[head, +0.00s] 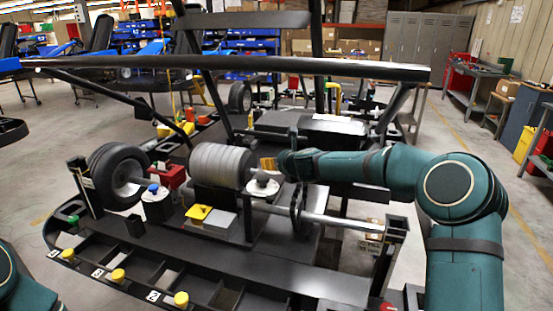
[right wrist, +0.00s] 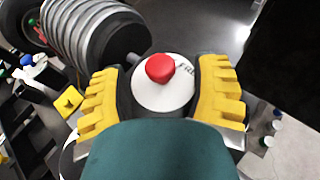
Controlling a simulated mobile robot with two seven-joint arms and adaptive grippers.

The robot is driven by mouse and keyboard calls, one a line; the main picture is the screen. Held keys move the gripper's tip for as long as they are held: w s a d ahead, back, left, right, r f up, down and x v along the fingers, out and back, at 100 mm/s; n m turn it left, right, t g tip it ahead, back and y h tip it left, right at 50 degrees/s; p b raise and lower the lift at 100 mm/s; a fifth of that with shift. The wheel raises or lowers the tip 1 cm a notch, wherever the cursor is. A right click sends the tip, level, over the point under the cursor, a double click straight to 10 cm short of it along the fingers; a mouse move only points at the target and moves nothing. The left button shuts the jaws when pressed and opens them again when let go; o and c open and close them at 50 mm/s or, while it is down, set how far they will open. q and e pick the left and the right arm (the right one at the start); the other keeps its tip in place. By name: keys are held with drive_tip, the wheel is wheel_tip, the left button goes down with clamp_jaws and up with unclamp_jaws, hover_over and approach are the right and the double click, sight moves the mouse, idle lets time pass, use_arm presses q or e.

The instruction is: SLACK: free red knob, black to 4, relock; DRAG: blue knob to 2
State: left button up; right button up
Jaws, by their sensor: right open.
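In the right wrist view a red knob (right wrist: 160,68) stands on a white disc (right wrist: 165,95) with partly visible lettering. My right gripper (right wrist: 160,88) is open, its yellow fingers on either side of the disc, apart from the knob. In the head view the gripper (head: 268,164) is beside the grey finned cylinder, and I cannot make out the red knob there. The blue knob (head: 153,187) sits on a white dial (head: 156,195) near the wheel, and it also shows in the right wrist view (right wrist: 27,60). I cannot identify the black knob. My left gripper is out of view.
The grey finned cylinder (head: 222,166) stands close to my right gripper, with a black wheel (head: 118,177) left of it. A yellow plate (head: 198,212) is in front. Yellow caps (head: 118,275) line the stand's front edge.

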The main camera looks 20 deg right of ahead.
drive_tip(key=shift+w+a+f, duration=0.1)
drive_tip(key=shift+w+f, duration=0.15)
drive_tip(key=shift+w, duration=0.4)
drive_tip(key=shift+o, duration=0.2)
clamp_jaws()
